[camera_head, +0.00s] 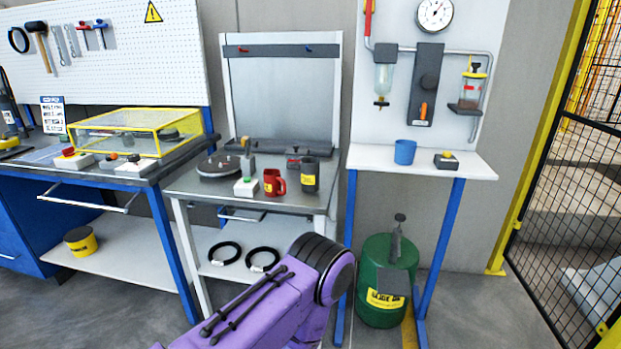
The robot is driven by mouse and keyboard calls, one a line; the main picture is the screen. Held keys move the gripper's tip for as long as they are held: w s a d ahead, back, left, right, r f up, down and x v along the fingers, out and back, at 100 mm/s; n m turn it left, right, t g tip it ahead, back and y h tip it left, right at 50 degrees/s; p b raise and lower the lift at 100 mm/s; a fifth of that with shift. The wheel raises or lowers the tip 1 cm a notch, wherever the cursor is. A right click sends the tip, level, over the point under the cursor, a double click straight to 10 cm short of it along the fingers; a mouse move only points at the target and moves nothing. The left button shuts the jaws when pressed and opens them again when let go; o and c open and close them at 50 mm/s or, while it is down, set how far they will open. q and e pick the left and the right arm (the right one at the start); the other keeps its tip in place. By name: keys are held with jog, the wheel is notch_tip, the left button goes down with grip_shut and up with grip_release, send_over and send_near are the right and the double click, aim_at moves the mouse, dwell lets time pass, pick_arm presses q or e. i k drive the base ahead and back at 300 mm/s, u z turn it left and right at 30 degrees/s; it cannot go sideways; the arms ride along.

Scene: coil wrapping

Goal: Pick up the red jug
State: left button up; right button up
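The red jug (274,183) stands upright on the grey top of the middle workbench (215,201), near its front edge. A purple link of my own arm rises from the bottom of the view, in front of and below the bench. Neither gripper shows in this view, and nothing is seen touching the jug.
A blue cup (405,152) stands on the right white bench. A green drum (384,290) is under that bench. Black mesh fencing (570,200) closes the right side.

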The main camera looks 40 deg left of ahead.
aim_at(273, 181)
jog(key=u, duration=0.35)
jog(key=i, duration=0.9)
jog(key=u, duration=0.6)
